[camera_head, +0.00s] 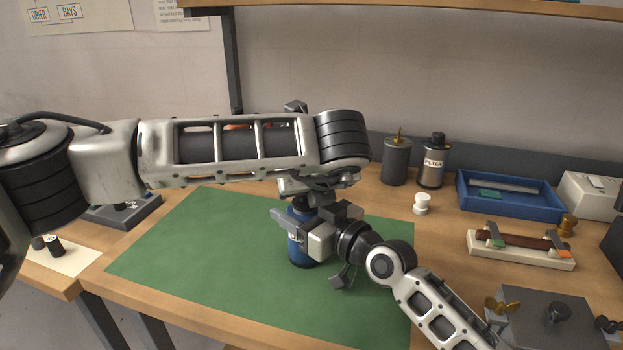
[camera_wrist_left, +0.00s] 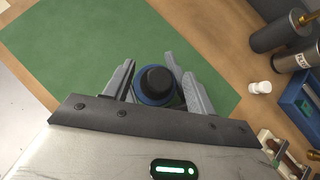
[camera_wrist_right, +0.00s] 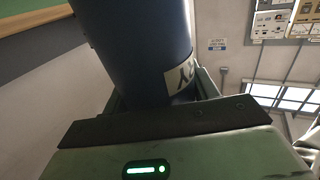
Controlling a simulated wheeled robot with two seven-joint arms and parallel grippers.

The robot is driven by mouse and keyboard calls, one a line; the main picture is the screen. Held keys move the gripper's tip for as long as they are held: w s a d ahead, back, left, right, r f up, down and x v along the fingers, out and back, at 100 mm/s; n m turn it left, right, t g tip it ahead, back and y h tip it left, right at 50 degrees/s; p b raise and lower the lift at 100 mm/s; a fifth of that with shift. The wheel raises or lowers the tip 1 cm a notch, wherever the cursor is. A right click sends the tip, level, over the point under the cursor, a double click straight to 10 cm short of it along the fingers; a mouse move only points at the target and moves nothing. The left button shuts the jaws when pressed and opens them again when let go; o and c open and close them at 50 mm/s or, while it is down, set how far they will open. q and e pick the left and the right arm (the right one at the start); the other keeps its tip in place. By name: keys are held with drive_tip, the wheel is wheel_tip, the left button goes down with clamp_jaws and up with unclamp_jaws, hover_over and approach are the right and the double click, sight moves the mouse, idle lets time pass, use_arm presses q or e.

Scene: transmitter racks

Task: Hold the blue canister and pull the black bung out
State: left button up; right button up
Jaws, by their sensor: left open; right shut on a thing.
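The blue canister (camera_head: 299,253) stands upright on the green mat, partly hidden behind my right gripper (camera_head: 302,232). My right gripper is shut on its body from the side. In the right wrist view the canister (camera_wrist_right: 135,45) runs up between the fingers, with part of a pale label showing. The black bung (camera_wrist_left: 158,78) sits in the canister's top in the left wrist view. My left gripper (camera_wrist_left: 155,66) is open above the canister, its fingers on either side of the bung with gaps.
The green mat (camera_head: 190,260) is mostly clear. To the right stand a grey canister (camera_head: 396,162), a filter canister (camera_head: 432,163), a white spool (camera_head: 421,204), a blue tray (camera_head: 509,211) and a fuse holder (camera_head: 520,252). A grey metal box (camera_head: 550,325) is at front right.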

use_arm(q)
drive_tip(key=shift+w+a+f, duration=0.1)
drive_tip(key=shift+w+f, duration=0.25)
drive_tip(key=shift+f, duration=0.05)
drive_tip(key=c, duration=1.1)
drive_tip(key=shift+r, duration=0.2)
drive_tip(key=shift+r, duration=0.95)
drive_tip(key=shift+c, duration=0.3)
drive_tip(key=shift+r, duration=0.1)
clamp_jaws()
